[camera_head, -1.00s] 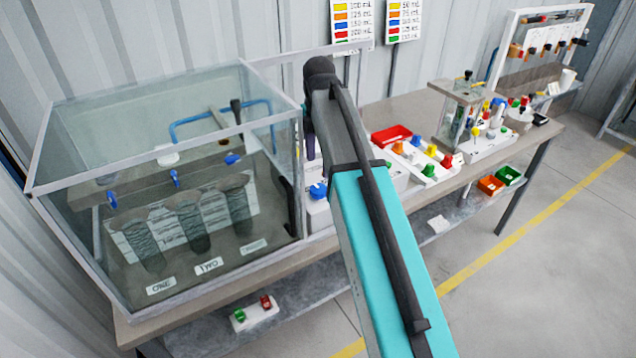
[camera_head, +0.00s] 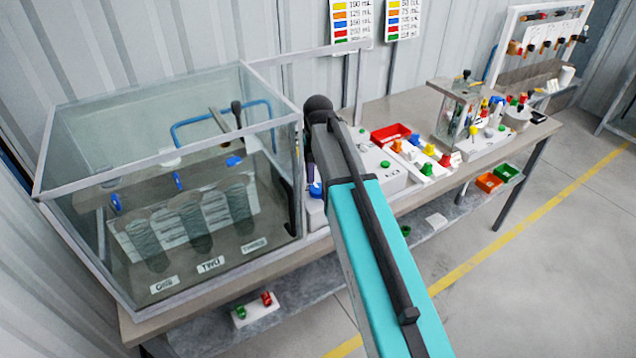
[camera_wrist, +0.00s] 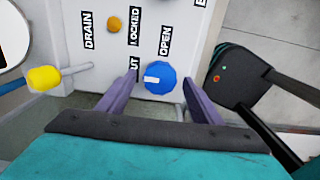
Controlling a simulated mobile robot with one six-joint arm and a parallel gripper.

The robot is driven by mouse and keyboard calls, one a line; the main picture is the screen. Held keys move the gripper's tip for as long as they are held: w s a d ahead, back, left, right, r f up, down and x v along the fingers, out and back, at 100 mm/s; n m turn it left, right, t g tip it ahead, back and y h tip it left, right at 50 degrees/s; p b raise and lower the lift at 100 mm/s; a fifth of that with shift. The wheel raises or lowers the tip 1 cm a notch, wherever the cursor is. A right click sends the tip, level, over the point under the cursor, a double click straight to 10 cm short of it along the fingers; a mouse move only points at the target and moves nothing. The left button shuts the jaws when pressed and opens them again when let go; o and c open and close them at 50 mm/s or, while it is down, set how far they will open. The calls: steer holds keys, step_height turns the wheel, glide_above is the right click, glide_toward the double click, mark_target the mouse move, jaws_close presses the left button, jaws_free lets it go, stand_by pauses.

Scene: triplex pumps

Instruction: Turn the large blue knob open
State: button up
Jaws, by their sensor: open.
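The large blue knob (camera_wrist: 160,79) is on a white panel in the wrist view, with a white mark on its face pointing left. The labels OPEN (camera_wrist: 165,41), LOCKED and a partly hidden one ending in UT stand beside it. My gripper (camera_wrist: 158,92) is open, with one purple finger on each side of the knob. I cannot tell whether the fingers touch it. In the head view the blue knob (camera_head: 315,190) shows at the left edge of my arm, partly hidden, and my fingers are not clearly visible there.
A yellow knob (camera_wrist: 44,79) on a stem and a small orange knob (camera_wrist: 114,24) are on the same panel. A glass tank (camera_head: 170,190) stands left of my arm. Coloured valves (camera_head: 425,158) and a red tray (camera_head: 391,134) lie to the right on the bench.

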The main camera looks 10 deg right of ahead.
steer(key=shift+f, duration=0.15)
steer(key=c, duration=1.1)
steer(key=shift+o, duration=0.2)
